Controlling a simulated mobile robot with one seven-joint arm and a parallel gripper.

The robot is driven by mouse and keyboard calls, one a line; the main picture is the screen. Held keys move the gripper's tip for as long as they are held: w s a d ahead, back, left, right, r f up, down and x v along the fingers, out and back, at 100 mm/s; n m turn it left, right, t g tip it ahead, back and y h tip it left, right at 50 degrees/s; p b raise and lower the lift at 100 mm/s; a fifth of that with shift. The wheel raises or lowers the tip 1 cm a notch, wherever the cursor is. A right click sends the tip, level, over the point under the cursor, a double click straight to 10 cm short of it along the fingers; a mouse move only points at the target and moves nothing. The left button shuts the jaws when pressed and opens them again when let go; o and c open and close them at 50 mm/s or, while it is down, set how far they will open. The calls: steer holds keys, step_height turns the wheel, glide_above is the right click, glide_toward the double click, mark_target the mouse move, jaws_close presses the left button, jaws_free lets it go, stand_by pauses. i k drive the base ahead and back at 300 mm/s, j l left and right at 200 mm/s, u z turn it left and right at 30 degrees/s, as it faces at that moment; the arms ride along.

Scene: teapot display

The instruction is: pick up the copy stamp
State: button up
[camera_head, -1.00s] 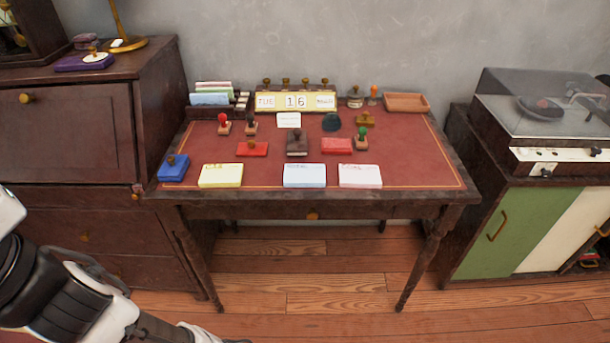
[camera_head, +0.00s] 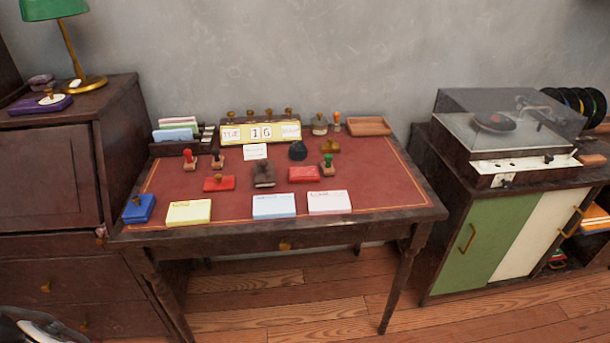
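Several stamps stand on the red-topped desk (camera_head: 375,180), and I cannot tell which is the copy stamp. A red-knobbed stamp (camera_head: 190,160) and a dark-knobbed stamp (camera_head: 217,161) are at the left. A larger dark stamp (camera_head: 263,176) is in the middle. A green-knobbed stamp (camera_head: 327,166) and a brownish brass stamp (camera_head: 330,146) are at the right. An orange-handled stamp (camera_head: 337,121) stands at the back. Any lettering on them is too small to read. My gripper is out of view; only part of my arm shows at the bottom left corner.
Red and blue pads (camera_head: 139,208) and yellow, pale blue and pink paper stacks (camera_head: 329,203) lie among the stamps. A date block (camera_head: 261,133) and wooden tray (camera_head: 369,126) stand behind. A cabinet (camera_head: 50,180) and a record player (camera_head: 509,133) flank the desk.

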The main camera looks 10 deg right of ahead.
mark_target(327, 166)
steer(key=i+j+z, duration=0.1)
steer(key=j+z, duration=0.2)
steer(key=j, duration=0.95)
steer(key=j+z, duration=0.35)
steer(key=j, duration=0.85)
steer(key=i, duration=1)
